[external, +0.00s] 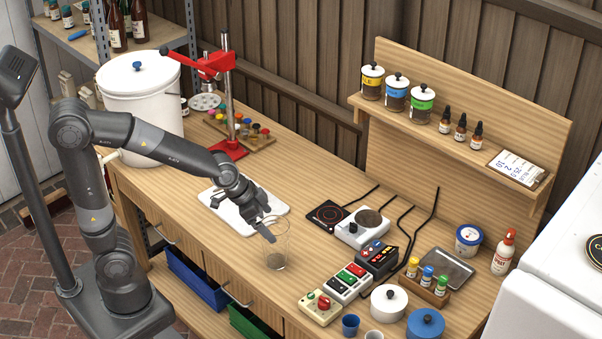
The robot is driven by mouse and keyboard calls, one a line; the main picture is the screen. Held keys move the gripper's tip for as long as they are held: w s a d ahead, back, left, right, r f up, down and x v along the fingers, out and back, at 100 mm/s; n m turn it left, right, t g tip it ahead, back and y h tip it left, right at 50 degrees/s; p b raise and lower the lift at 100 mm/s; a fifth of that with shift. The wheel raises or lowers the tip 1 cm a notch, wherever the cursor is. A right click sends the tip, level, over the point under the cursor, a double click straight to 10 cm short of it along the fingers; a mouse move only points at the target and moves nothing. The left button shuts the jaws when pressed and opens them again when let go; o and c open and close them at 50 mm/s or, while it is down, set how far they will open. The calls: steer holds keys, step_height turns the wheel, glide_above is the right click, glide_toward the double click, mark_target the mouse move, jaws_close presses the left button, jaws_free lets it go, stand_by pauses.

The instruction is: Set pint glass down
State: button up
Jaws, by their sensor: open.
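A clear pint glass (277,254) stands upright on the wooden bench, just right of the white mat. Its lower part looks darker than its upper part; I cannot tell whether anything is in it. My gripper (267,232) is open at the glass's upper left rim, with the fingertips close to or overlapping the rim in this view. I cannot tell whether a finger touches the glass. My arm reaches in from the left over the bench.
The white mat (236,215) lies left of the glass. A hot plate (362,232), a row of coloured switches (349,283) and white and blue pots (389,303) stand to the right. A red capper (229,143) and a white bucket (143,125) stand behind. The bench's front edge is near the glass.

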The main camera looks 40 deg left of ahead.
steer(key=v, duration=0.7)
steer(key=s+a+r+n+y, duration=0.1)
steer(key=s+a+n, duration=0.2)
steer(key=a, duration=0.6)
steer(key=s+a+r+n+y, duration=0.1)
steer(key=s+a+n+y, duration=0.1)
steer(key=s+a+n, duration=0.2)
steer(key=s+a, duration=0.3)
steer(key=a, duration=0.3)
steer(key=shift+a+r+t+y, duration=0.3)
steer(key=shift+r+t, duration=0.1)
